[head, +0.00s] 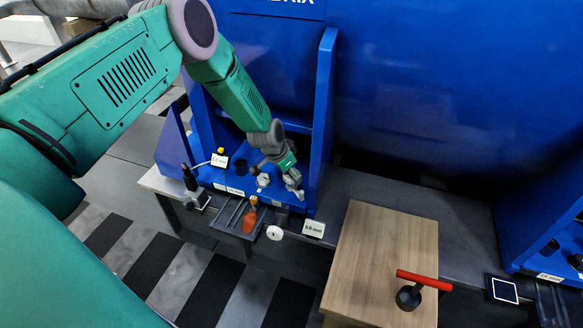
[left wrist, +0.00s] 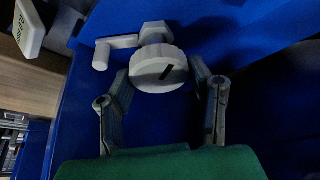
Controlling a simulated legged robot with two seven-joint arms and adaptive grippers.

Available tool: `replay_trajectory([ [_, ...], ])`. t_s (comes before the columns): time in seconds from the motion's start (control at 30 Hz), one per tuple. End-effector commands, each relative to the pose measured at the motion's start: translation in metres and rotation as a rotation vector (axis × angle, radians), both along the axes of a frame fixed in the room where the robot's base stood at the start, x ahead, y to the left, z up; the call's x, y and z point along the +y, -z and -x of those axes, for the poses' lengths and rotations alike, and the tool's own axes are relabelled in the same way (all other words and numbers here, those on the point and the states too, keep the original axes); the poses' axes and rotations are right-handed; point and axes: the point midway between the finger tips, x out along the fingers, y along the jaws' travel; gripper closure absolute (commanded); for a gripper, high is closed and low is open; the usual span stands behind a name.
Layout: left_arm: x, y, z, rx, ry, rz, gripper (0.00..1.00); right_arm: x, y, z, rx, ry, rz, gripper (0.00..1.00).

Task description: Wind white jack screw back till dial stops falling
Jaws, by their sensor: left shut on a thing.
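The white jack screw (left wrist: 158,68) has a round ribbed knob with a dark slot mark on its face, and a hex part behind it. My left gripper (head: 292,183) is at the right side of the blue motor mount. In the left wrist view its two fingers stand either side of the knob, shut on it. In the head view the gripper mostly hides this screw. A white readout (head: 314,228) by the bench's front edge seems to show 0.0 mm. Another readout (head: 219,160) stands farther left; its figures are hard to read. My right gripper is not in view.
A blue upright plate (head: 322,115) stands close right of my left gripper.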

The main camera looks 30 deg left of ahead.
Motion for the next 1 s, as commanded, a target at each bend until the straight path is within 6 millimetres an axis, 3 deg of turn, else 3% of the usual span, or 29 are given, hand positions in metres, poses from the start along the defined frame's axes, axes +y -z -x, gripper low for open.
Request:
replay_trajectory([
  [0.1,0.001,-0.003,0.000,0.000,-0.109,-0.006,0.82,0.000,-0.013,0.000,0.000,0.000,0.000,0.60],
  [0.4,0.000,-0.002,0.000,-0.003,-0.391,-0.006,0.82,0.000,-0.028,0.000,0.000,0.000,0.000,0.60],
  [1.0,0.000,-0.001,-0.001,-0.004,-0.762,-0.003,0.82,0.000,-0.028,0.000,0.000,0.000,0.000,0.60],
])
